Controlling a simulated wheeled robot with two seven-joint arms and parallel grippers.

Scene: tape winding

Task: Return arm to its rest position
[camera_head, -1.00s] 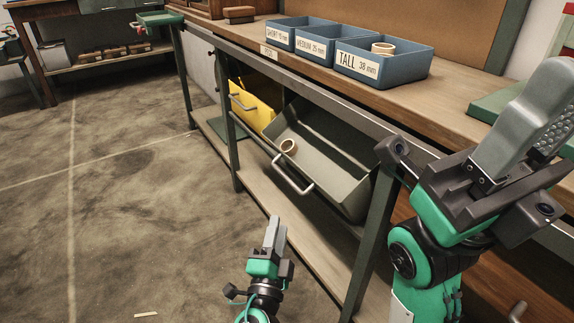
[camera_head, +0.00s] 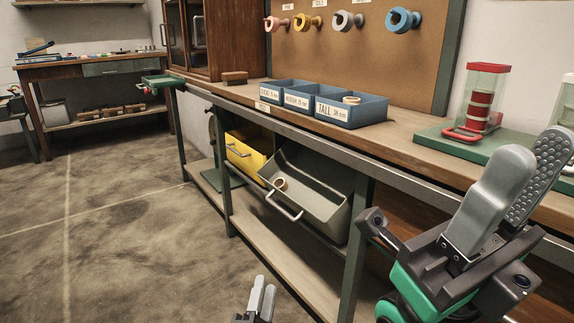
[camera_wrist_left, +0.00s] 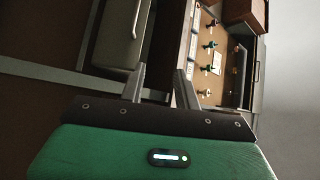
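My left gripper (camera_head: 262,292) shows at the bottom edge of the head view, in front of the bench and over the floor. In the left wrist view its two fingers (camera_wrist_left: 160,88) stand apart with nothing between them. My right gripper (camera_head: 530,165) is at the right of the head view, in front of the bench. Its two grey fingers are spread and hold nothing. Most of the left arm is out of the head view.
The wooden bench (camera_head: 395,138) carries blue boxes, the tall one (camera_head: 352,112) holding a tape ring (camera_head: 351,100). Below hang a yellow bin (camera_head: 248,155) and a tilted grey bin (camera_head: 318,190) with another ring (camera_head: 280,183). A dispenser (camera_head: 482,100) stands on a green mat. Open floor lies left.

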